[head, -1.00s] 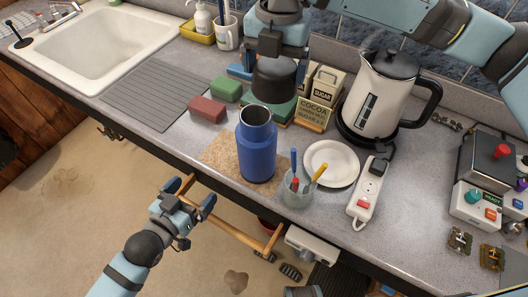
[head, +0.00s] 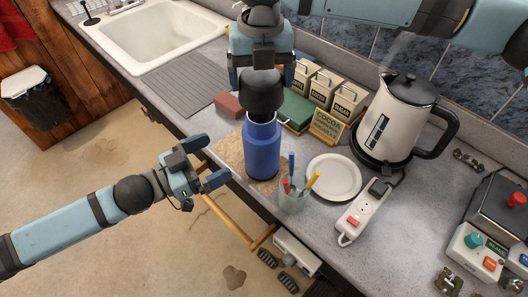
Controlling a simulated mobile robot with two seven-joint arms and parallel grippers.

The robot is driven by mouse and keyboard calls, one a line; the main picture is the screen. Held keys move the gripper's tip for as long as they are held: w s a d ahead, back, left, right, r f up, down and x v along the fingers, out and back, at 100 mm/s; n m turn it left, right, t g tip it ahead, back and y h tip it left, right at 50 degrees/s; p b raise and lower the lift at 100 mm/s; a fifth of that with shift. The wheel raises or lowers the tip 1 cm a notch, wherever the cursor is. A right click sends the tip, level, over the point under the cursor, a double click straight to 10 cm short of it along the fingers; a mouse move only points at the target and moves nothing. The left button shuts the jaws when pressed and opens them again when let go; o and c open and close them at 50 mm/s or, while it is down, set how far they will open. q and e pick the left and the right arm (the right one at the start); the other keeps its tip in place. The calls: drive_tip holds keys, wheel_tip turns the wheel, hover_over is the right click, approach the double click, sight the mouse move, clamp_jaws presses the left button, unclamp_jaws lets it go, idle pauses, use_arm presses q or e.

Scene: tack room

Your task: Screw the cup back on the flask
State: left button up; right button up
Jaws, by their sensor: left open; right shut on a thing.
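The blue flask (head: 262,152) stands upright on a cork mat (head: 230,152) near the counter's front edge. My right gripper (head: 262,76) points down and is shut on the dark cup (head: 263,95). The cup is over the flask's mouth and hides most of the opening; I cannot tell whether they touch. My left gripper (head: 209,161) is open and empty, to the left of the flask and near the counter's front edge.
A glass with pens (head: 291,199) and a white plate (head: 334,177) stand close to the right of the flask. Behind are a green box (head: 297,110), canisters (head: 327,88) and a cocoa box (head: 327,126). A kettle (head: 396,118) and a power strip (head: 362,212) are further right.

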sight(259, 135)
use_arm(q)
drive_tip(key=shift+w, duration=0.1)
drive_tip(key=x, duration=1.2)
drive_tip(key=c, duration=1)
drive_tip(key=shift+o, duration=0.2)
use_arm(e)
drive_tip(key=shift+f, duration=2.5)
drive_tip(key=shift+f, duration=0.9)
drive_tip(key=shift+f, duration=0.5)
